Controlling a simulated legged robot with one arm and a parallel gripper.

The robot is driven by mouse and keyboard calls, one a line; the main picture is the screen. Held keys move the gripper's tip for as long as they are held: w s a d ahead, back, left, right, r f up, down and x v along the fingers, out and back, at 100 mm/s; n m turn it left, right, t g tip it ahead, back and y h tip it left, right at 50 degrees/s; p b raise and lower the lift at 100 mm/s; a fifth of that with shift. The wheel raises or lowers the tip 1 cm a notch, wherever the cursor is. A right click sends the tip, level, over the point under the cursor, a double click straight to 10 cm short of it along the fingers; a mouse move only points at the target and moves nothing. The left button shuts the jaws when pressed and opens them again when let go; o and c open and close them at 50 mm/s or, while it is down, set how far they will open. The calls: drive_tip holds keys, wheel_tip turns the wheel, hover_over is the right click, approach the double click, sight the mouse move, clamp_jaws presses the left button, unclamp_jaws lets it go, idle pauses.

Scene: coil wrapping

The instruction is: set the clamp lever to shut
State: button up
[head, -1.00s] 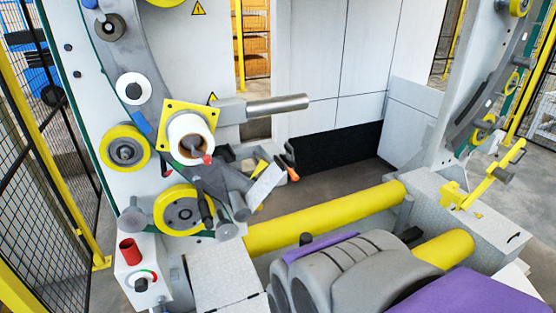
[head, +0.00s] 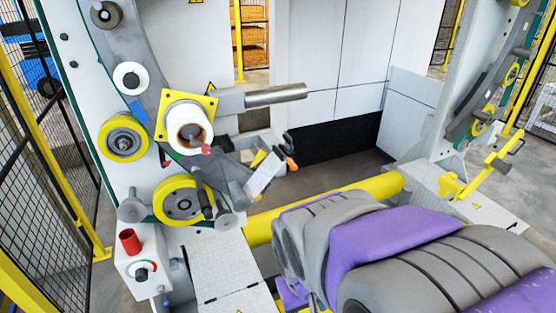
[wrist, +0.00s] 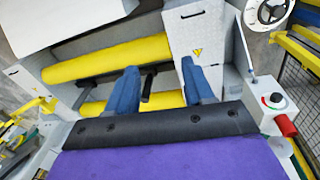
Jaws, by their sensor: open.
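My gripper (wrist: 158,72) shows in the wrist view as two blue fingers set well apart, with nothing between them. It is over the machine bed near the yellow rollers; in the head view my grey and purple arm hides it. I cannot say for sure which part is the clamp lever. A small dark lever with an orange tip (head: 290,163) sticks out beside the white roll (head: 189,129) on the left frame in the head view. It is apart from my gripper, and its setting cannot be read.
A control box (head: 140,262) with a red button (head: 130,242) and a dial stands at lower left. Yellow rollers (head: 375,188) cross the bed. A black mesh fence (head: 60,130) stands at left. A yellow handle (head: 492,170) stands out at right.

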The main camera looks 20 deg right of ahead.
drive_tip(key=w+d+f+t+b, duration=0.15)
drive_tip(key=w+d+t, duration=0.35)
drive_tip(key=w+d, duration=0.55)
drive_tip(key=w+d+f+n+t, duration=0.15)
drive_tip(key=w+d+t, duration=0.4)
drive_tip(key=w, duration=0.85)
drive_tip(key=w+d+f+t, duration=0.2)
drive_tip(key=w+d+t, duration=0.2)
drive_tip(key=w+d, duration=0.7)
drive_tip(key=w+a+f+y+b, duration=0.1)
drive_tip(key=w, duration=0.4)
drive_tip(key=w+a+t+y+b, duration=0.1)
drive_tip(key=w+a+y, duration=0.1)
drive_tip(key=w, duration=0.3)
drive_tip(key=w+a+f+t+y+b, duration=0.1)
drive_tip(key=w, duration=0.5)
drive_tip(key=shift+w+a+f+n+t+y, duration=0.1)
drive_tip(key=shift+a+f+n+t+y, duration=0.05)
drive_tip(key=shift+f+n+t+y, duration=0.15)
drive_tip(key=shift+w+a+r, duration=0.1)
drive_tip(key=shift+w, duration=0.5)
clamp_jaws()
